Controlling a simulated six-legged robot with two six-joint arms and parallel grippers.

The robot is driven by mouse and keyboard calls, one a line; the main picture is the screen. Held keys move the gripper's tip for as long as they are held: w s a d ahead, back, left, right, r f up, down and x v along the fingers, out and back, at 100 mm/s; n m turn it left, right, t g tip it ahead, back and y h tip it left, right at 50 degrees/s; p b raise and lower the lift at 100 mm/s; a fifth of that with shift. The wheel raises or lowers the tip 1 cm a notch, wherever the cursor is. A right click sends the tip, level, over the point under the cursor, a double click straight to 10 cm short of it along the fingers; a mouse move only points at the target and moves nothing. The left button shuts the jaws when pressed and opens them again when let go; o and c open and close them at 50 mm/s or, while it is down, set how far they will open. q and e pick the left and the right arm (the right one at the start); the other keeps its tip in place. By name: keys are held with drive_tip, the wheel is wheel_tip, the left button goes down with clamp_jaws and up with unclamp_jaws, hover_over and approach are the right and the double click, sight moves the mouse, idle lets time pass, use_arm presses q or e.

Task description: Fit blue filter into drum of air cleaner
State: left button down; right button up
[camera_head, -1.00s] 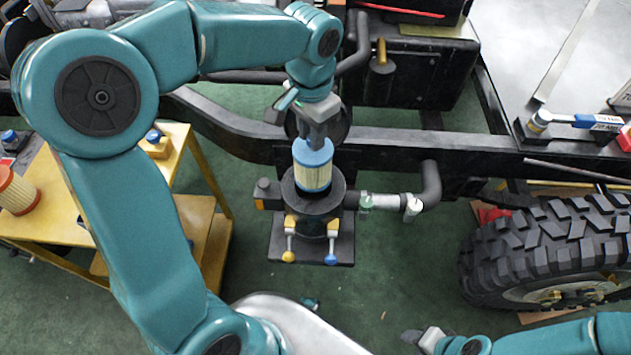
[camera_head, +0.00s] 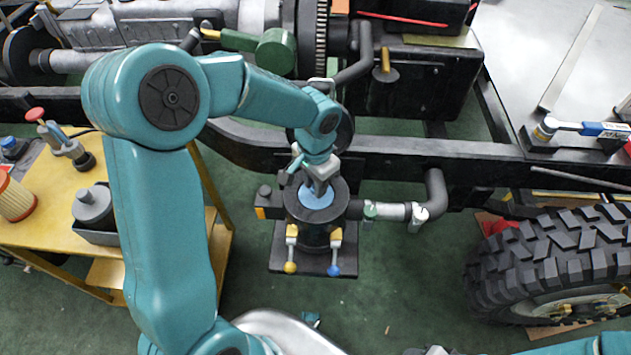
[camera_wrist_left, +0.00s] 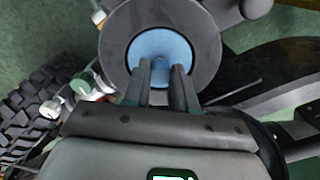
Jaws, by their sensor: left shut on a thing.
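The blue filter (camera_head: 315,195) sits inside the black drum of the air cleaner (camera_head: 322,235); only its blue top shows, at or just below the drum's rim. In the left wrist view the blue filter top (camera_wrist_left: 150,48) lies within the drum's grey ring (camera_wrist_left: 117,40), with a dark gap around it. My left gripper (camera_head: 322,186) is shut on the filter's small top knob, pointing down over the drum's mouth. Its fingers (camera_wrist_left: 160,75) reach into the ring. The filter's pleated side is hidden in the drum. My right gripper (camera_head: 436,351) is barely in view at the bottom edge.
Yellow and blue knobbed clamps (camera_head: 291,250) stand at the drum's front. A grey pipe (camera_head: 395,210) leaves its right side. A big tyre (camera_head: 550,255) stands at right.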

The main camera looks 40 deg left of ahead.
use_arm(q)
drive_tip(key=shift+f, duration=0.1)
drive_tip(key=c, duration=1.3)
unclamp_jaws()
drive_tip(key=shift+f, duration=0.15)
drive_tip(key=shift+c, duration=0.2)
drive_tip(key=o, duration=0.4)
drive_tip(key=shift+w, duration=0.1)
drive_tip(key=shift+r, duration=0.35)
wheel_tip(320, 180, up, 12)
drive_tip(key=shift+f+p, duration=0.1)
drive_tip(key=shift+p, duration=1.05)
